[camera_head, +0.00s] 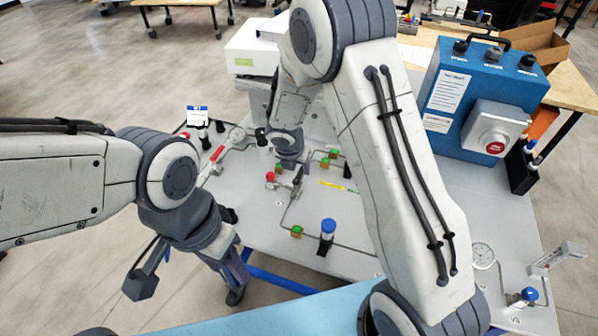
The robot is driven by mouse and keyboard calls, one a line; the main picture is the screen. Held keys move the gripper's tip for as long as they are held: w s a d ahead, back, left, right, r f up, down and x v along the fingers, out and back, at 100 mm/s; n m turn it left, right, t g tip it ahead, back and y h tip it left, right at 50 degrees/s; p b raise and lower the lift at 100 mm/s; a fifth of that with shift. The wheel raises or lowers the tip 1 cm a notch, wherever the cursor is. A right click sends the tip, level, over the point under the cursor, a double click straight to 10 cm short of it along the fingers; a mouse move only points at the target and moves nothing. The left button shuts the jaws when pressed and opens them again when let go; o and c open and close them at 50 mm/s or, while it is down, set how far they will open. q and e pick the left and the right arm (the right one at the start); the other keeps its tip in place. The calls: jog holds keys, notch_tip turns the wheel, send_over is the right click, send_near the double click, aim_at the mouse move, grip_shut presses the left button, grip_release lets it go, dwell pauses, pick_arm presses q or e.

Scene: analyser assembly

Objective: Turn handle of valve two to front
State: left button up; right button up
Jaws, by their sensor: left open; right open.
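The grey panel (345,225) carries thin pipes, green fittings and valves. A red-handled valve (217,153) stands at its left side, beside a round gauge (237,135). A small red knob (270,176) sits on the pipework in the middle. I cannot read a label that tells which valve is valve two. My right gripper (296,178) points down over the middle pipework near the red knob; its fingers are small and partly merge with dark parts there. It is open. My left gripper (238,286) hangs open and apart from the valves, by the panel's lower left edge.
A blue-capped part (327,234) stands upright near the front edge. A blue control box (483,95) with a red button is at the right. A gauge (483,256) and a blue-knobbed valve (527,295) are at lower right. My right arm hides the panel's middle right.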

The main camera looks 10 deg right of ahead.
jog(key=shift+x, duration=1.05)
grip_shut()
